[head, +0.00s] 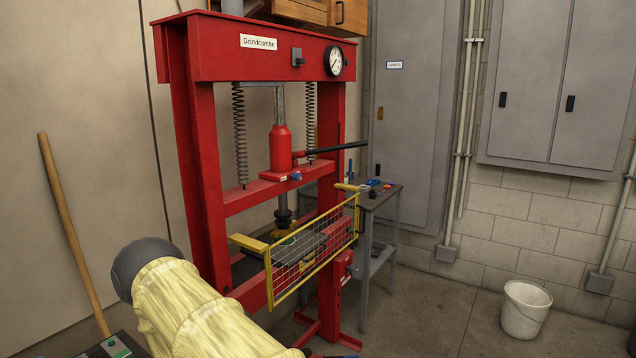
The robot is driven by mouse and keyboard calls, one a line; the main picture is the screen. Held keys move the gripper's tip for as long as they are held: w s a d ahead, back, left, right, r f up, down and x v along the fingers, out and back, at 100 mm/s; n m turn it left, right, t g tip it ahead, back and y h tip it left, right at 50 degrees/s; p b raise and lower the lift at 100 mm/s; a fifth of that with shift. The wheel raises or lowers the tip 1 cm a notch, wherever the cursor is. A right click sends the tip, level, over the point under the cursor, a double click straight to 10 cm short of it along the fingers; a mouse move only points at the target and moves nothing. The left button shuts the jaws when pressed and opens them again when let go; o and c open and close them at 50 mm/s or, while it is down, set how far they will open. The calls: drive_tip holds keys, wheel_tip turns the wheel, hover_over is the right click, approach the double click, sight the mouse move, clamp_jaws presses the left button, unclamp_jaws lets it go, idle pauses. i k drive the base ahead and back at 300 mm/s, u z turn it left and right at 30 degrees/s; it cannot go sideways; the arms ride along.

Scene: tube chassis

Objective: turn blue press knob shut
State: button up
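The red hydraulic press (204,140) stands in the middle of the head view, with a red bottle jack (280,148) on its crossbeam. A small blue knob (296,177) sits low at the front right of the jack's base. It is too small to tell whether it is turned open or shut. My arm, in a pale yellow sleeve with a dark grey rounded joint, shows at the lower left, well apart from the knob. My gripper is not in view.
A yellow mesh guard (312,252) stands out across the press front below the knob. A black pump handle (335,147) sticks out right from the jack. A small grey table (382,200) stands behind. A white bucket (525,310) is at the right, with clear floor left of it.

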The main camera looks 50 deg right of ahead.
sight(295, 176)
drive_tip(key=u, duration=0.05)
drive_tip(key=k, duration=0.05)
drive_tip(key=z, duration=1.05)
